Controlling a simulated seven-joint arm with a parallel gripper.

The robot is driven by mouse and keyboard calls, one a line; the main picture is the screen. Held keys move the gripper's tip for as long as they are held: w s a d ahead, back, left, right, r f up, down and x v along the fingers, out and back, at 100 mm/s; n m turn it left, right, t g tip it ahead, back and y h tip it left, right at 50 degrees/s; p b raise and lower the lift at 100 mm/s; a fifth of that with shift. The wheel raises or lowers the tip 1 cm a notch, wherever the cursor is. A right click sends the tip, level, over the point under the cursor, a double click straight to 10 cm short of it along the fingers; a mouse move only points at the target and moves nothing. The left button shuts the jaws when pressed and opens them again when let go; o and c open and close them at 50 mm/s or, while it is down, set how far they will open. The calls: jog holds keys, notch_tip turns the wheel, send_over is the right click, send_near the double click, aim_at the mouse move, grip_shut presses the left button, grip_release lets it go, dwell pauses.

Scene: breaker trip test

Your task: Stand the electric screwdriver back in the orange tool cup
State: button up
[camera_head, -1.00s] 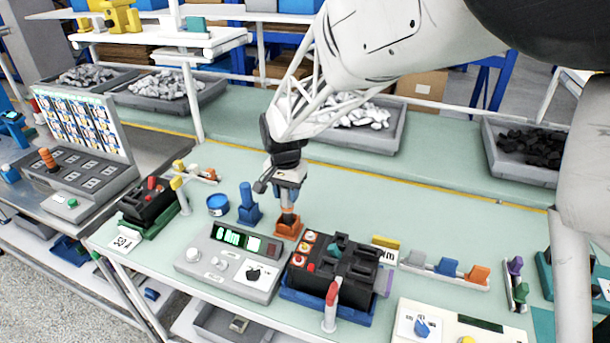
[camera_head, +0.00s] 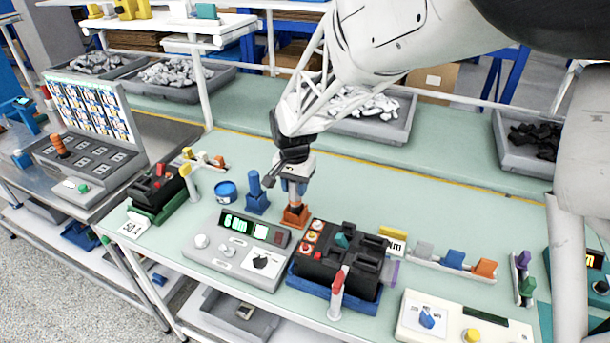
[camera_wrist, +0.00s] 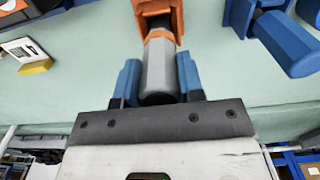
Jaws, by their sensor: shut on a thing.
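The electric screwdriver, a grey cylinder with an orange band (camera_wrist: 159,70), is between the blue fingers of my gripper (camera_wrist: 160,85) in the wrist view. My gripper is shut on it. Its far end reaches into the orange tool cup (camera_wrist: 156,10); how deep it sits is hidden. In the head view, my gripper (camera_head: 296,186) is directly above the orange tool cup (camera_head: 295,217). The screwdriver (camera_head: 295,205) shows there only as a short, roughly upright piece between fingers and cup.
A blue holder with a blue upright tool (camera_head: 256,193) and a blue tin (camera_head: 226,191) stand left of the cup. A grey console with a green display (camera_head: 238,250) and a black breaker block on a blue base (camera_head: 337,262) are in front. The bench behind is clear.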

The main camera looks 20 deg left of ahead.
jog(key=shift+f, duration=0.45)
jog(key=o, duration=1)
jog(key=shift+r, duration=0.1)
jog(key=shift+r, duration=3.8)
